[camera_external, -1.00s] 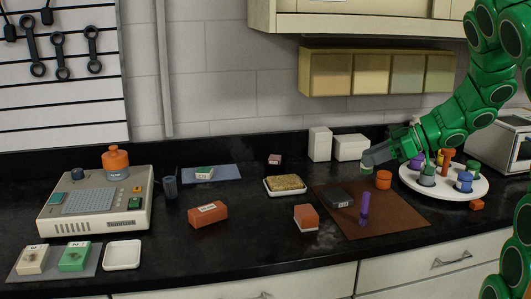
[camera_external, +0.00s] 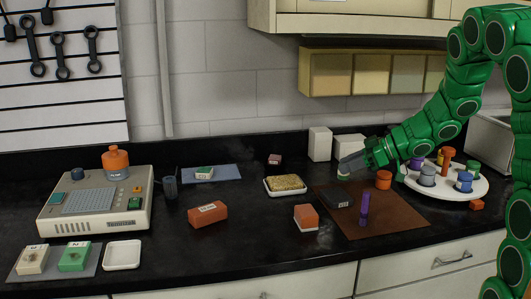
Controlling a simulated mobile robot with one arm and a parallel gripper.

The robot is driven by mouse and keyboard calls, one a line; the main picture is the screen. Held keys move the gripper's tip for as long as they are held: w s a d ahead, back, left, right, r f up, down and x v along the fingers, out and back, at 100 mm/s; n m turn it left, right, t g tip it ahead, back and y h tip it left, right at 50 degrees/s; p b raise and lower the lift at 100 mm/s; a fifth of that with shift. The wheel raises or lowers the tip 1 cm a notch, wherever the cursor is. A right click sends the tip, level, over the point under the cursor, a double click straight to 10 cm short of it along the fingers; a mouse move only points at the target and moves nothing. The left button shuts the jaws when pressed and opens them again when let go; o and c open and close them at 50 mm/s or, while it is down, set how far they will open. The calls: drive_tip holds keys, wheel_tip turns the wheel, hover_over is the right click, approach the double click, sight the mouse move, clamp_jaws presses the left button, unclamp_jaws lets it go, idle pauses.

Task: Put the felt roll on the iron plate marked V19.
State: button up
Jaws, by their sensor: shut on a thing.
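My gripper (camera_external: 349,166) is low over the back left of the brown mat, pointing down and left. A dark flat block (camera_external: 338,199) with a small pale label lies on the mat just below and in front of the gripper. It may be the iron plate, but its mark is too small to read. The held thing appears to be above and behind the block; I cannot tell whether they touch.
A purple cylinder (camera_external: 364,209) stands upright close to the dark block. An orange cylinder (camera_external: 383,180) stands on the brown mat (camera_external: 398,218), right of the gripper. A round white tray (camera_external: 452,192) holds several cylinders. A red block (camera_external: 306,215) lies left of the mat.

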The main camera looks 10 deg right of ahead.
drive_tip(key=shift+w+a+f, duration=0.15)
drive_tip(key=shift+w+f, duration=0.5)
drive_tip(key=shift+f, duration=0.2)
drive_tip(key=shift+w+a+f, duration=0.1)
drive_tip(key=shift+w+f, duration=0.5)
drive_tip(key=shift+f, duration=1.65)
drive_tip(key=shift+f, duration=0.1)
drive_tip(key=o, duration=1)
drive_tip(key=shift+s+d+r, duration=0.2)
drive_tip(key=shift+d+r, duration=0.2)
drive_tip(key=shift+d, duration=0.05)
drive_tip(key=v, duration=1.1)
drive_tip(key=shift+a, duration=0.1)
